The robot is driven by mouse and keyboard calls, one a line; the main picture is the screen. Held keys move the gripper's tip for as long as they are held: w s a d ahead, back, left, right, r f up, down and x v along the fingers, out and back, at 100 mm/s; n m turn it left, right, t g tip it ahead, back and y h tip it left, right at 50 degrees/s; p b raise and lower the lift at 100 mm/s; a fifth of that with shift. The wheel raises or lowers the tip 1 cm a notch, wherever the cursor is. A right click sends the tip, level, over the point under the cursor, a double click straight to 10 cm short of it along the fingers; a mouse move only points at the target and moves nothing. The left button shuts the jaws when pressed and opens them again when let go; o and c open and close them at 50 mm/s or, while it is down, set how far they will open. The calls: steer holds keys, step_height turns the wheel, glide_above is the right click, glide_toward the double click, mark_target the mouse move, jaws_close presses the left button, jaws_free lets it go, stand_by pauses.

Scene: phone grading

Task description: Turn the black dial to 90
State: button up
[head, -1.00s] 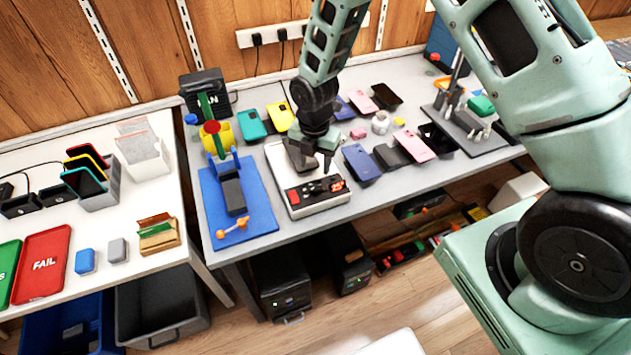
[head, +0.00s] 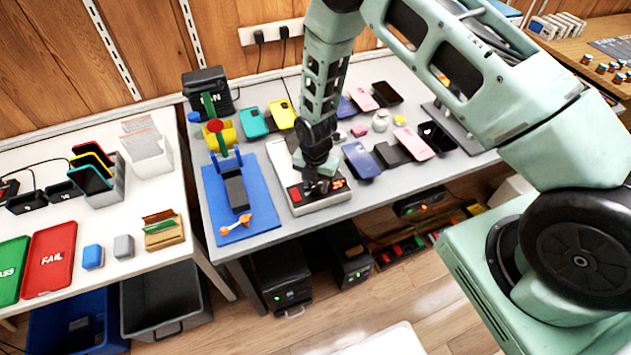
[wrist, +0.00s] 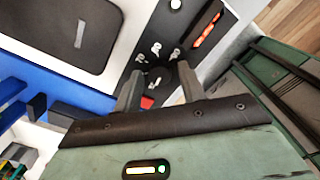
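The white test device (head: 330,200) with a black panel stands on the grey bench, partly hidden by my gripper in the head view. The black dial (wrist: 160,78) lies between my finger tips, partly covered. My gripper (wrist: 159,78) points down at the panel with its fingers apart, one on each side of the dial. I cannot tell whether either finger touches it. In the head view my gripper (head: 318,185) is low over the device. The dial's setting is not readable.
A blue mat (head: 262,205) with a dark phone holder lies left of the device. Several phones, including a dark blue one (head: 361,160), lie to its right. A red button (wrist: 147,102) sits beside the dial. A power strip (head: 270,32) is on the wall behind.

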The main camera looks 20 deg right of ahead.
steer(key=c, duration=0.7)
steer(key=shift+o, duration=0.2)
